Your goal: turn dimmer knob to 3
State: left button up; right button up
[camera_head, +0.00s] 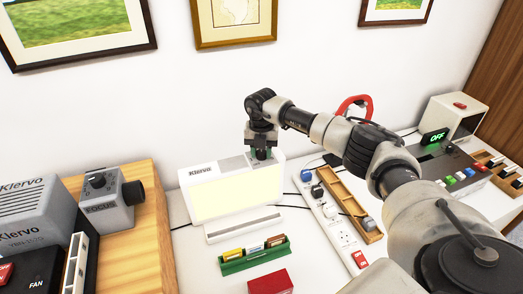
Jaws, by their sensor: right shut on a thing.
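A white Klervo light box (184,205) with a glowing pale-yellow panel stands on the table in the middle of the view. My right gripper (262,158) points straight down at the box's top right part. It is shut on the dimmer knob, which is mostly hidden between the fingers. The knob's setting and any numbers around it cannot be read from here. My left gripper is not in view.
A power strip (335,224) and wooden tray (371,236) lie to the right. A focus device (108,200) stands on a wooden block at left.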

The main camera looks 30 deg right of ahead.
aim_at(261, 152)
jog(key=shift+w+d+r, duration=0.1)
jog(key=shift+r, duration=0.05)
jog(key=o, duration=0.9)
notch_tip(261, 152, up, 11)
jog(key=b, duration=0.2)
jog(key=shift+b, duration=0.35)
jog(key=shift+f, duration=0.25)
